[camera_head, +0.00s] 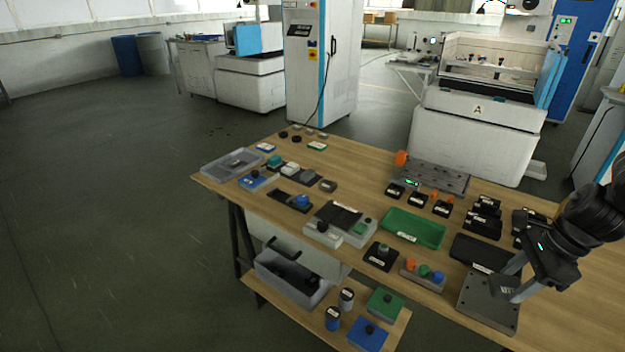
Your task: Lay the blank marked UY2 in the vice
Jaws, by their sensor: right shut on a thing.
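My right gripper (508,290) reaches in from the right, pointing down and left. Its fingertips are at the right edge of a grey plate with small holes (482,307) at the table's front right. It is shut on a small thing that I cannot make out. My left gripper is not in view. Labels on the many pieces are too small to read, so I cannot tell which blank is UY2. I cannot pick out the vice with certainty. A dark grey slotted plate (445,177) with a green light lies at the table's back.
The wooden table (360,165) is crowded. Several black labelled blocks (484,222) and a dark pad (484,252) stand near my right arm. Bare wood shows at the front right.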

